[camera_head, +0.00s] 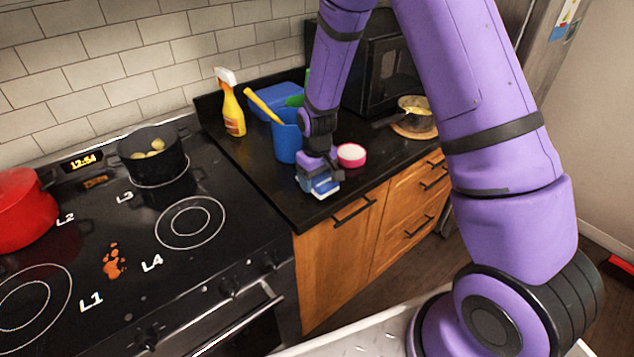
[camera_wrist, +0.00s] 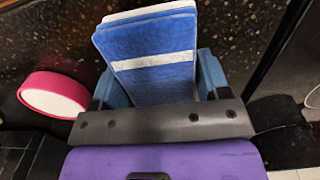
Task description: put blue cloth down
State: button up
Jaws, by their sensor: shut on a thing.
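The blue cloth (camera_wrist: 150,62) is a folded blue pad with a white stripe and pale edges. In the wrist view it sits between the two blue fingers of my gripper (camera_wrist: 157,85), which is shut on it. In the head view my gripper (camera_head: 318,184) points down at the front edge of the dark counter, and the cloth (camera_head: 325,189) shows at its tip. I cannot tell whether the cloth touches the counter.
A pink tub (camera_head: 351,155) stands close beside my gripper. A blue bucket (camera_head: 286,140), a yellow spray bottle (camera_head: 230,105), a pan (camera_head: 413,106) and a microwave (camera_head: 388,65) are on the counter. The stove with a black pot (camera_head: 153,160), a red pot (camera_head: 22,210) and an orange stain (camera_head: 113,262) is left.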

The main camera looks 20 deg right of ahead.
jog(key=shift+f, duration=0.7)
jog(key=o, duration=1.1)
jog(key=shift+f, duration=0.15)
notch_tip(320, 180, up, 12)
jog(key=shift+r, duration=0.2)
jog(key=s+d+r+m+t, duration=0.1)
jog(key=s+d+r, duration=0.1)
jog(key=s+r, duration=0.5)
jog(key=s+d+r+m+t, duration=0.1)
jog(key=s+d+r, duration=0.15)
jog(key=r, duration=0.85)
jog(key=s+r+t, duration=0.1)
jog(key=s+r, duration=0.1)
jog(key=s, duration=0.4)
jog(key=s+d+r+m+t, duration=0.1)
jog(key=s+r, duration=0.2)
jog(key=s, duration=0.4)
jog(key=s+d+r+t, duration=0.1)
jog(key=s+r, duration=0.2)
jog(key=s, duration=0.3)
jog(key=shift+s+d+m, duration=0.2)
jog(key=shift+s+m, duration=0.1)
jog(key=shift+s, duration=0.05)
